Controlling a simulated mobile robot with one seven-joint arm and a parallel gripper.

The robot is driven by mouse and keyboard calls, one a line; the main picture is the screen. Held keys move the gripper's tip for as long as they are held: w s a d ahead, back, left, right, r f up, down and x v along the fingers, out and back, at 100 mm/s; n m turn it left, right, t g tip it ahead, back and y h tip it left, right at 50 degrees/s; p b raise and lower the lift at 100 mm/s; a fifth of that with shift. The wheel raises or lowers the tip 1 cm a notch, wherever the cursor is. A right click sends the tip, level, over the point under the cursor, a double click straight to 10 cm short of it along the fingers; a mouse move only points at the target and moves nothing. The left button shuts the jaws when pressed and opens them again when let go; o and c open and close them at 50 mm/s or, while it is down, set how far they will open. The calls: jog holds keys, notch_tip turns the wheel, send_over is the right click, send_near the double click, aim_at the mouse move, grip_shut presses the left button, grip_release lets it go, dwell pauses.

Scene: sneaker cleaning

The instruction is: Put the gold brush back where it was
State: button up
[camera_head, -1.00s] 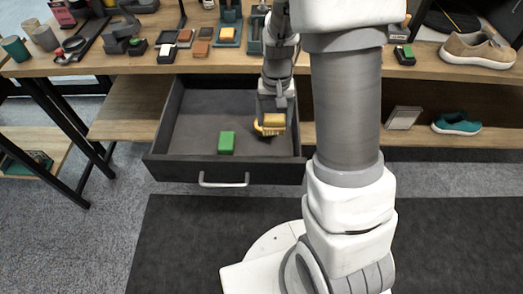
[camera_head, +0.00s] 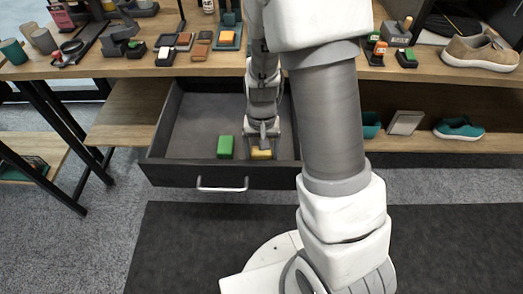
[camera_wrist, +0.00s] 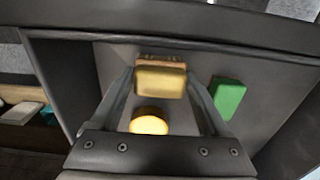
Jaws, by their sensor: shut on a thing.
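The gold brush (camera_head: 262,154) is between the fingers of my gripper (camera_head: 262,148), low inside the open drawer (camera_head: 222,177), near its front wall and right side. In the wrist view the brush (camera_wrist: 160,82) sits between both fingertips (camera_wrist: 160,76), with a tan bristle side facing the drawer front. I cannot tell whether it touches the drawer floor. A green block-shaped item (camera_head: 226,147) lies in the drawer just left of the brush; it also shows in the wrist view (camera_wrist: 228,98). A round yellow item (camera_wrist: 149,121) shows nearer the palm; the head view hides it.
The wooden table (camera_head: 120,66) above the drawer carries several brushes, blocks and tools. A tan sneaker (camera_head: 480,51) stands at the right end. A teal shoe (camera_head: 458,129) is on the lower shelf. The left part of the drawer floor is clear.

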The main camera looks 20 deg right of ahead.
jog(key=shift+f, duration=0.25)
jog(key=o, duration=1.1)
jog(key=shift+r, duration=0.1)
jog(key=shift+c, duration=0.2)
notch_tip(320, 180, up, 13)
jog(key=p, duration=0.4)
jog(key=s+r+n+t, duration=0.1)
jog(key=s+r+t, duration=0.1)
jog(key=s+r, duration=0.5)
jog(key=s+r+n+t, duration=0.2)
jog(key=s+r, duration=0.4)
jog(key=r, duration=0.5)
jog(key=shift+s+n+t, duration=0.3)
jog(key=shift+s+t, duration=0.05)
jog(key=shift+t, duration=0.45)
notch_tip(320, 180, up, 11)
jog(key=p, duration=1)
jog(key=shift+p, duration=0.35)
